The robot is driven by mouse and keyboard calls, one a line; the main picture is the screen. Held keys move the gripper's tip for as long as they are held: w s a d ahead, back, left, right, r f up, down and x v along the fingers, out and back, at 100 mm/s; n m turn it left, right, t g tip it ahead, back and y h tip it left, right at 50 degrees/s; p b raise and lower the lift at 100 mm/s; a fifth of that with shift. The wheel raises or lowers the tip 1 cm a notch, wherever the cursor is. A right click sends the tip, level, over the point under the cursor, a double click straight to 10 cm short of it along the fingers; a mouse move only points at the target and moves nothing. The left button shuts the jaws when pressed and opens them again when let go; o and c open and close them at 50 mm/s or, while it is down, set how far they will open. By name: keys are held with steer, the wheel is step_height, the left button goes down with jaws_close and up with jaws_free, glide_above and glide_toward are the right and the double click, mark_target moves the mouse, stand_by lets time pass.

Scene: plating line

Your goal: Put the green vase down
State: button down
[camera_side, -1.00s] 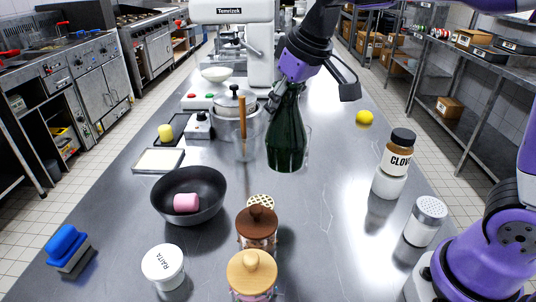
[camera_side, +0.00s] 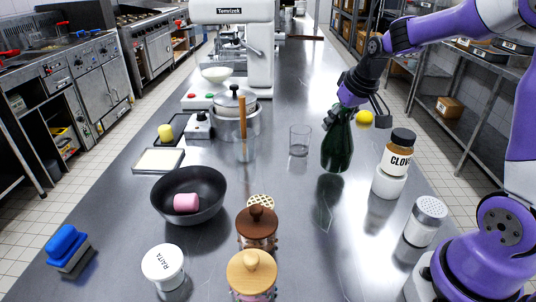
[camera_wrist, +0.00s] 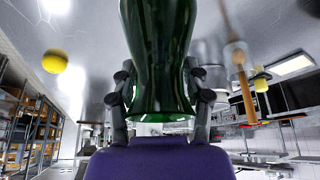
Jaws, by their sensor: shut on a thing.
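The green vase (camera_side: 337,148) is dark glass and stands upright in my gripper (camera_side: 352,108), on the right part of the steel table. My gripper is shut on its upper part. In the wrist view the vase (camera_wrist: 160,55) fills the middle, with the fingers of my gripper (camera_wrist: 160,95) on both sides of it. The base of the vase is at or just above the table; I cannot tell whether it touches.
A clear glass (camera_side: 299,140) stands left of the vase. A clove jar (camera_side: 397,152) on a white jar and a shaker (camera_side: 425,222) stand to its right. A yellow ball (camera_side: 364,118) lies behind. The table in front of the vase is clear.

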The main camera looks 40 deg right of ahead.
mark_target(348, 151)
step_height(348, 151, down, 2)
steer(key=shift+f, duration=0.1)
steer(key=shift+c, duration=1.2)
jaws_free()
steer(key=v, duration=1.1)
steer(key=s+a+f+n+y, duration=0.1)
steer(key=s+a+f+n, duration=0.1)
steer(key=s+a, duration=0.8)
steer(key=shift+a+f+n+t, duration=0.4)
steer(key=shift+a+n, duration=0.2)
steer(key=shift+a, duration=0.65)
